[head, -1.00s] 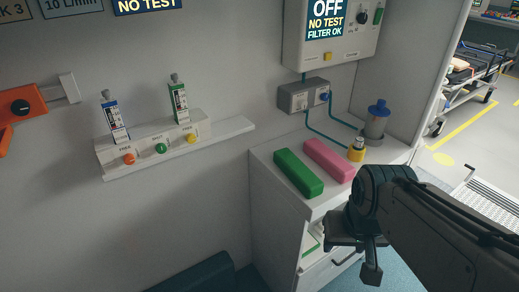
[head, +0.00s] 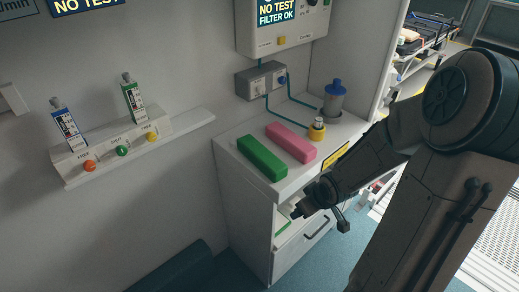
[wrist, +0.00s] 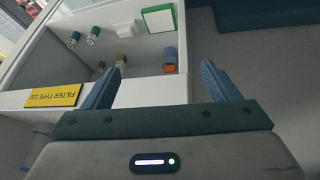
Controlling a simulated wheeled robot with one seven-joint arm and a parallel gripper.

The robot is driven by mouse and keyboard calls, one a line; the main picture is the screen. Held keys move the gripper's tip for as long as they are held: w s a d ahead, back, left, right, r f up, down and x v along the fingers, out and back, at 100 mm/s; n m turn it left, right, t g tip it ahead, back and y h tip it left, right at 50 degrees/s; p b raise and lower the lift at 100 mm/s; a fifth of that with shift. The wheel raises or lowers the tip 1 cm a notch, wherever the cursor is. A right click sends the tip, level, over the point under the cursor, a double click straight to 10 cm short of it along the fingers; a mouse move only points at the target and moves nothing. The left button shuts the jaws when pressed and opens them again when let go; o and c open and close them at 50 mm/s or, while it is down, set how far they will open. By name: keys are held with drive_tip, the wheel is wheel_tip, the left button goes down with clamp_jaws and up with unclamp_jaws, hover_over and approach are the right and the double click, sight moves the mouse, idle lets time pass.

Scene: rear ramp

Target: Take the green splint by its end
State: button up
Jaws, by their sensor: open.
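The green splint (head: 262,158) is a long block lying on top of the white cabinet, near its left front edge. A pink splint (head: 291,142) lies beside it on the right. My gripper (head: 298,212) is in front of the cabinet, below the top's front edge, apart from both splints. In the wrist view my gripper (wrist: 158,85) shows two blue fingers spread apart with nothing between them. The wrist view looks into an open compartment of the cabinet; the splints are not seen there.
The cabinet top (head: 236,138) also holds a yellow-collared fitting (head: 317,130) and a blue-capped canister (head: 335,101) at the back right. An open drawer (wrist: 148,57) holds small bottles and a green-edged card (wrist: 158,19). A wall shelf (head: 184,134) is at left.

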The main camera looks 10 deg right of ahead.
drive_tip(key=w+a+r+t+y+p, duration=0.1)
drive_tip(key=w+r+t+y, duration=0.1)
drive_tip(key=w+t+y, duration=0.1)
drive_tip(key=t+y, duration=0.2)
drive_tip(key=t, duration=0.2)
approach(274, 163)
drive_tip(key=shift+n, duration=0.3)
drive_tip(key=x, duration=0.5)
drive_tip(key=shift+w+d+f+b, duration=0.25)
drive_tip(key=shift+w+f+b, duration=0.05)
drive_tip(key=shift+w+b, duration=0.1)
drive_tip(key=shift+a+p+x, duration=0.15)
drive_tip(key=shift+a+x, duration=0.05)
drive_tip(key=shift+x, duration=0.9)
drive_tip(key=shift+a+p+x, duration=0.15)
drive_tip(key=shift+a+x, duration=0.05)
drive_tip(key=shift+x, duration=0.9)
drive_tip(key=shift+w+a+f, duration=0.1)
drive_tip(key=shift+w, duration=0.2)
drive_tip(key=c, duration=1.1)
